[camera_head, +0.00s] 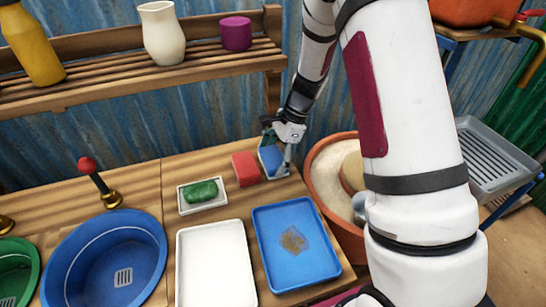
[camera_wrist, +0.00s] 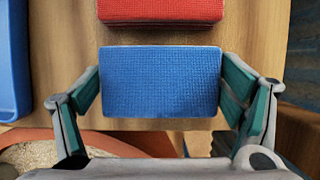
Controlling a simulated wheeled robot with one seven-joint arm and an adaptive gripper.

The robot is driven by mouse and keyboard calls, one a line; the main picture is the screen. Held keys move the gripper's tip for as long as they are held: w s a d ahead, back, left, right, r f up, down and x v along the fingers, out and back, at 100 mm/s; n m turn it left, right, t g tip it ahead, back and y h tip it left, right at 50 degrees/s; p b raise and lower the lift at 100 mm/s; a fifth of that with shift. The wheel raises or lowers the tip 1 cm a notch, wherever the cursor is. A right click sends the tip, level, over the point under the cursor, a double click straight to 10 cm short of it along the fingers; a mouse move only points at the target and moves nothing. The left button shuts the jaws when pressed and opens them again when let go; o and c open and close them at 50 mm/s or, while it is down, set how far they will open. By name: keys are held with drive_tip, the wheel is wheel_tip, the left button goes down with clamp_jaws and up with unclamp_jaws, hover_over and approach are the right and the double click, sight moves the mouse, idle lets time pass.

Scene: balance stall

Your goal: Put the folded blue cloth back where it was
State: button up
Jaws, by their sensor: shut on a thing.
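The folded blue cloth (camera_head: 270,161) is at the right end of the wooden counter, just right of a folded red cloth (camera_head: 246,169). In the wrist view the blue cloth (camera_wrist: 160,82) lies flat and level between my green-padded fingers, with the red cloth (camera_wrist: 160,10) just beyond it and a narrow gap between them. My gripper (camera_head: 276,155) is shut on the blue cloth by its two short sides; it also shows in the wrist view (camera_wrist: 160,88). I cannot tell whether the cloth's underside touches the counter.
A green soap bar (camera_head: 201,191) sits in a white dish (camera_head: 184,208). In front are a white tray (camera_head: 216,264) and a blue tray (camera_head: 318,276) with a brown stain. A terracotta pot (camera_head: 318,150) stands close right of the counter edge. A shelf (camera_head: 200,67) runs behind.

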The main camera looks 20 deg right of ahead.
drive_tip(key=o, duration=1)
drive_tip(key=shift+o, duration=0.2)
drive_tip(key=p+v, duration=0.1)
drive_tip(key=v, duration=1.1)
drive_tip(key=shift+r, duration=0.15)
